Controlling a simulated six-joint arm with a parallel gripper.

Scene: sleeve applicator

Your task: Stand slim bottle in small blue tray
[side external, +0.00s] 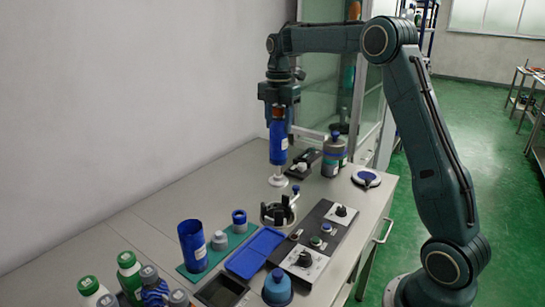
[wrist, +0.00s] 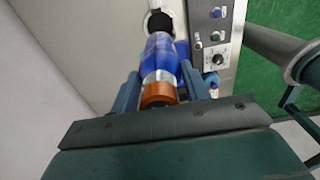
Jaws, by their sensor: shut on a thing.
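The slim bottle (side external: 278,143) is blue with an orange-brown cap and hangs upright below my gripper (side external: 279,110). My gripper is shut on it near the cap. In the wrist view the blue bottle (wrist: 162,55) and its cap (wrist: 158,95) lie between the two fingers of my gripper (wrist: 160,86). In the side view the bottle's base is just above a white round stand (side external: 278,181); whether they touch is hard to tell. The small blue tray (side external: 255,252) lies flat on the bench, nearer the side camera than the bottle, and looks empty.
A blue cup (side external: 192,246) and small capped containers stand left of the tray; a blue-topped jar (side external: 278,288) is in front.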

